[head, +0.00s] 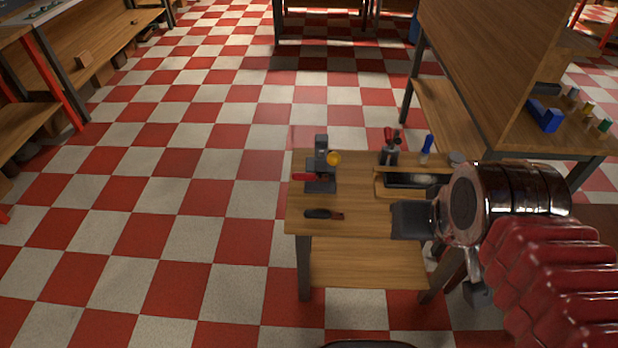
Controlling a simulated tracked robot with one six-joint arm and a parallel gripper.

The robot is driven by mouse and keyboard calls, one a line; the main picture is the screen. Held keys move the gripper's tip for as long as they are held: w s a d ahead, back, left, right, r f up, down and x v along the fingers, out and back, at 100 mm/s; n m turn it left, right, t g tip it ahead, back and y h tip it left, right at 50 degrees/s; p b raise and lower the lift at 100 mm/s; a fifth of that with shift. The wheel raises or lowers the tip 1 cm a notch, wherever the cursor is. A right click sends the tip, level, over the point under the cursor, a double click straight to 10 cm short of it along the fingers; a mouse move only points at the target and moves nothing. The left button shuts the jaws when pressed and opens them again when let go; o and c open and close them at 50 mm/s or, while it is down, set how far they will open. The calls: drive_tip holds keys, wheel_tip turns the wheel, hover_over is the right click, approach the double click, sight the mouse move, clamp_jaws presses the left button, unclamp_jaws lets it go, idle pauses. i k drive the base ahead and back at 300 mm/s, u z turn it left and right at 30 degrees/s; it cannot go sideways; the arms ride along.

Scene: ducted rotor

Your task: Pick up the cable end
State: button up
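My arm comes in from the right, with a red ribbed sleeve and shiny metal joints over the right side of a small wooden workbench (350,238). Dark grey parts at its lower end, probably my gripper (477,292), show only in part below the metal joint, beside the bench's right front leg. I cannot tell whether its fingers are open or shut, or whether they hold anything. I cannot make out a cable end for certain. The right part of the benchtop is hidden behind my arm.
On the bench stand a dark device with a yellow knob (320,170), a dark hand tool (323,213), a tray with a black panel (410,181) and a tool holder (390,150). A larger bench (490,90) stands behind right. The checkered floor at left is clear.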

sight(296, 176)
drive_tip(key=k, duration=0.5)
drive_tip(key=u, duration=1.7)
drive_tip(key=i, duration=1.45)
drive_tip(key=u, duration=0.05)
